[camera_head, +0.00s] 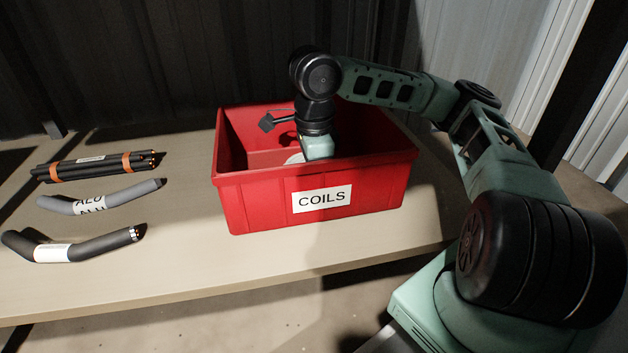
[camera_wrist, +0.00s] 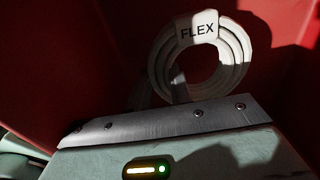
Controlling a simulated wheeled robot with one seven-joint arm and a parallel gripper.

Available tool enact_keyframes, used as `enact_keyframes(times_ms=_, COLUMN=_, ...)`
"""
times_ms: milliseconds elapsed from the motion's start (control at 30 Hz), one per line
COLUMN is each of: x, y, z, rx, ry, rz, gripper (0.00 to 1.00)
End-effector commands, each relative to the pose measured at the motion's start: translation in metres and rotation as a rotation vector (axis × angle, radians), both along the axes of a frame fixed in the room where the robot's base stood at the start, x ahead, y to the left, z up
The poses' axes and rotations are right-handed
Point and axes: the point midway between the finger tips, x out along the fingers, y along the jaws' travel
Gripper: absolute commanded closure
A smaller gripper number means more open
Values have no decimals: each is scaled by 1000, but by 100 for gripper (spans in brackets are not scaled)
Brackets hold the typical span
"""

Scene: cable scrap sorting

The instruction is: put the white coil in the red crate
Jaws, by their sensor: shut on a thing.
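The white coil (camera_wrist: 243,62) with a FLEX label shows in the wrist view, standing just beyond the metal edge of my gripper (camera_wrist: 180,100). My gripper is shut on the coil's near lower part, though the jaw contact is mostly hidden. The red crate (camera_head: 255,205), labelled COILS, stands on the table in the head view. My gripper (camera_head: 317,148) reaches down inside it, and its tips are hidden by the front wall. A small white piece of the coil (camera_head: 295,158) shows beside my gripper. I cannot tell whether the coil touches the crate floor.
On the table (camera_head: 150,270) left of the crate lie a bundle of black cables (camera_head: 65,169) with orange bands, a grey bent cable (camera_head: 130,192) labelled ALU, and a dark bent cable (camera_head: 105,243) with a white label. The crate's walls surround my gripper closely.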

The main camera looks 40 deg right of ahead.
Motion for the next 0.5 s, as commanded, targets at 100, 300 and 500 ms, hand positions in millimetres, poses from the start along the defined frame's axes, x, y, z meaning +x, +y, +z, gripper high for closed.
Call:
enact_keyframes(times_ms=100, x=0, y=0, z=2, rx=0, ry=-1, rz=0, gripper=100)
enact_keyframes(times_ms=300, x=0, y=0, z=-2, rx=0, ry=0, rz=1, gripper=100)
enact_keyframes(times_ms=500, x=0, y=0, z=-8, rx=-1, ry=0, rz=1, gripper=100)
